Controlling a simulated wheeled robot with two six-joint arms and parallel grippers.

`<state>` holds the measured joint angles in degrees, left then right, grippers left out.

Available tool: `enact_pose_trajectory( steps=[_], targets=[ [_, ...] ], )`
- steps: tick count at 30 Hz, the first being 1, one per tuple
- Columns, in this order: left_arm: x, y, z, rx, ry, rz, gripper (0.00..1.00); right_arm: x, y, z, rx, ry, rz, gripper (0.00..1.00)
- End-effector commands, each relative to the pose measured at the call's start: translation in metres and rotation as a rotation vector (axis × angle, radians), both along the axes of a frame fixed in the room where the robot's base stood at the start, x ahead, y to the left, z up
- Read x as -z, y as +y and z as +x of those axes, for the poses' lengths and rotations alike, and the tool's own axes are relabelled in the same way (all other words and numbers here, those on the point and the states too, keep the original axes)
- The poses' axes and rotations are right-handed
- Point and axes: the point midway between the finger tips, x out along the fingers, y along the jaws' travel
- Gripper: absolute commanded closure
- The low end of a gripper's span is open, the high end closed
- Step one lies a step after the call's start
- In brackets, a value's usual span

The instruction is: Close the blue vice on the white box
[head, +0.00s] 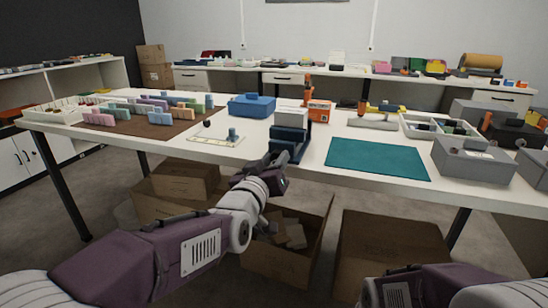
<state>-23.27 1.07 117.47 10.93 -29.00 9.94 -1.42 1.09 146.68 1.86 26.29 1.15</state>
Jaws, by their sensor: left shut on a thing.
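The blue vice (291,146) stands at the front edge of the table, left of the teal mat. The white box (291,118) sits upright at the top of the vice; I cannot tell whether both jaws touch it. My left gripper (275,163) is at the near, lower side of the vice, just off the table's front edge. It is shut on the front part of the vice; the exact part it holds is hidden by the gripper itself. My right arm shows at the bottom right, but its gripper is out of view.
The teal mat (377,158) is bare. A blue toolbox (252,105) and an orange box (320,111) stand behind the vice. A grey box (473,160) is on the right. Open cartons (285,262) lie on the floor under the table.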

Motion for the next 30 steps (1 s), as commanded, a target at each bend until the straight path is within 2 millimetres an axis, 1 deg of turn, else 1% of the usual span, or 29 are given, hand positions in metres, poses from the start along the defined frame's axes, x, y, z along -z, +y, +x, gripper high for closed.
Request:
enact_pose_trajectory(
  steps=[1, 18, 24, 30],
  targets=[
    [0.000, -0.001, 0.000, 0.000, -0.009, 0.040, 1.00, -0.004, 0.000, 0.000, 0.000, 0.000, 0.000, 0.20],
    [0.000, -0.003, -0.001, 0.003, -0.173, 0.547, 1.00, -0.024, 0.000, 0.000, 0.000, 0.000, 0.000, 0.20],
    [0.001, -0.003, -0.001, 0.003, -0.221, 0.696, 1.00, -0.030, 0.000, 0.000, 0.000, 0.000, 0.000, 0.20],
    [0.002, -0.004, -0.001, 0.003, -0.257, 0.806, 1.00, -0.033, 0.000, 0.000, 0.000, 0.000, 0.000, 0.20]
  ],
)
